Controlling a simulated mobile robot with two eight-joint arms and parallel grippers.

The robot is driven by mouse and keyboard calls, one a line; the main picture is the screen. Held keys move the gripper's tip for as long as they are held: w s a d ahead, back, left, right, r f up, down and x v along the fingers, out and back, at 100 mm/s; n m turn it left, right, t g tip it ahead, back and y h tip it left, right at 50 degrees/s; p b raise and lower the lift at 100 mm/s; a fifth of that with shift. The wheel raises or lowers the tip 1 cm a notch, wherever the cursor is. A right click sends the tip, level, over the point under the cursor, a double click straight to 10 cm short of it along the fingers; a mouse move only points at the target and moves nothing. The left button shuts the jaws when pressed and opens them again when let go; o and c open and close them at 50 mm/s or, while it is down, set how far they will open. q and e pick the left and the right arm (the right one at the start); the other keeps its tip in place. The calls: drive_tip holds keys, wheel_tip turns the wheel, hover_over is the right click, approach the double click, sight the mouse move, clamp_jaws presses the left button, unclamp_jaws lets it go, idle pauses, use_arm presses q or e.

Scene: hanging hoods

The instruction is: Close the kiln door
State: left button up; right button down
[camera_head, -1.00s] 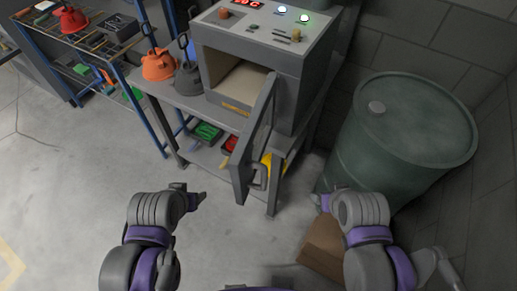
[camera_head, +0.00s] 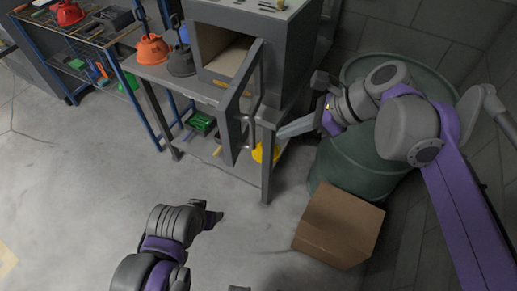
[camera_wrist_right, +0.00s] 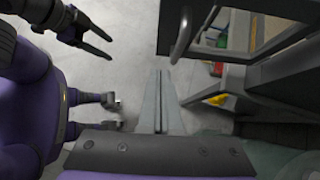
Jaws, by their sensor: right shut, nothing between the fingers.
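The grey kiln (camera_head: 285,50) stands on a metal table, its pale chamber (camera_head: 228,62) visible. Its door (camera_head: 233,125) stands open, swung out toward me on the chamber's right side. The door's bar handle shows in the right wrist view (camera_wrist_right: 181,42). My right gripper (camera_head: 284,132) is shut and empty, right of the door and apart from it; its closed fingers also show in the right wrist view (camera_wrist_right: 161,100). My left gripper (camera_head: 213,218) is low in front of the table, away from the door; its fingers look spread in the right wrist view (camera_wrist_right: 98,42).
A green drum (camera_head: 345,165) stands right of the kiln, behind my right arm. A cardboard box (camera_head: 340,225) lies on the floor before it. An orange kettle-like pot (camera_head: 152,50) and a dark one (camera_head: 181,62) stand left of the kiln. Floor at left is clear.

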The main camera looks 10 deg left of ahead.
approach(232, 142)
wheel_tip(232, 142, down, 4)
drive_tip(key=a, duration=0.3)
drive_tip(key=shift+w+r, duration=0.1)
drive_tip(key=shift+w+a, duration=0.1)
drive_tip(key=shift+a, duration=0.5)
drive_tip(key=shift+a, duration=0.1)
